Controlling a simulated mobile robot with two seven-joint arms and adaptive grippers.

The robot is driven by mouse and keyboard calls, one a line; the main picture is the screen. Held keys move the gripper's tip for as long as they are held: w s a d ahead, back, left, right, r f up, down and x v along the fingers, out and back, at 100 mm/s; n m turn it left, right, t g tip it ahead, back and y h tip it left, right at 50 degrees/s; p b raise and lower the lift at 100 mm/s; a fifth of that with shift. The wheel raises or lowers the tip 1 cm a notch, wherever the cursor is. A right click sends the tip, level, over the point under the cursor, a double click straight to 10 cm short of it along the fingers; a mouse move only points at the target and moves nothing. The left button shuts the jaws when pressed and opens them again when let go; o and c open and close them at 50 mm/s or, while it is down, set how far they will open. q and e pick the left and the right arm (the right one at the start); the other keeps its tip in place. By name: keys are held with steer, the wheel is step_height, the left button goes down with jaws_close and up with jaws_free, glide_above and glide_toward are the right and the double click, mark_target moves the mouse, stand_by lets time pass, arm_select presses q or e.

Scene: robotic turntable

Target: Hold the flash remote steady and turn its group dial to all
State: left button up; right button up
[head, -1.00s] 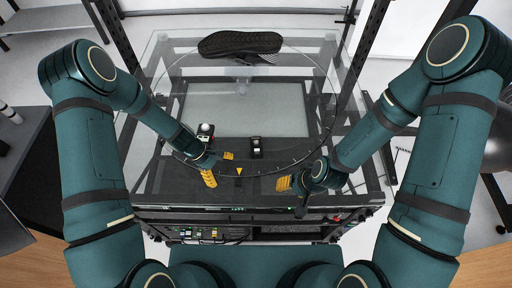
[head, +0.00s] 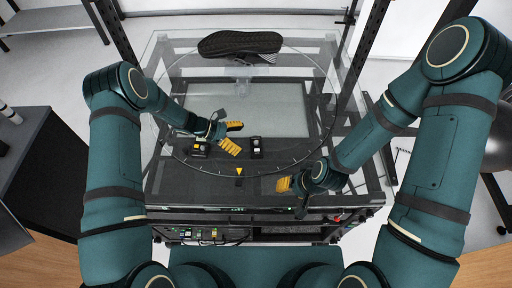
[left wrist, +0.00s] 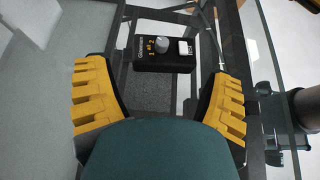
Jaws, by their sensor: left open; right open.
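The flash remote (head: 256,147) is a small black box on the glass turntable, near its front. In the left wrist view the remote (left wrist: 163,62) shows a grey round dial (left wrist: 163,45), orange lettering and a white button. My left gripper (head: 233,137) is open just left of the remote in the head view, its yellow fingers pointing towards it. In the left wrist view the remote lies beyond the fingertips, between their lines, untouched. My right gripper (head: 291,185) is open and empty near the table's front edge, to the right of the remote.
Another black object (head: 200,149) stands left of the remote, partly hidden by my left wrist. A yellow triangle marker (head: 239,171) sits at the front rim. The middle of the glass is clear.

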mark_target(254, 143)
arm_select(q)
steer(key=b+x, duration=0.1)
steer(key=x, duration=0.2)
steer(key=shift+d+f+b, duration=0.25)
steer(key=shift+d+b, duration=0.05)
arm_select(e)
steer(key=shift+f, duration=0.85)
arm_select(q)
steer(key=shift+b+x, duration=0.55)
steer(key=shift+x, duration=0.45)
arm_select(e)
steer(key=shift+f, duration=0.6)
arm_select(q)
jaws_close()
steer(key=shift+o, duration=0.9)
jaws_free()
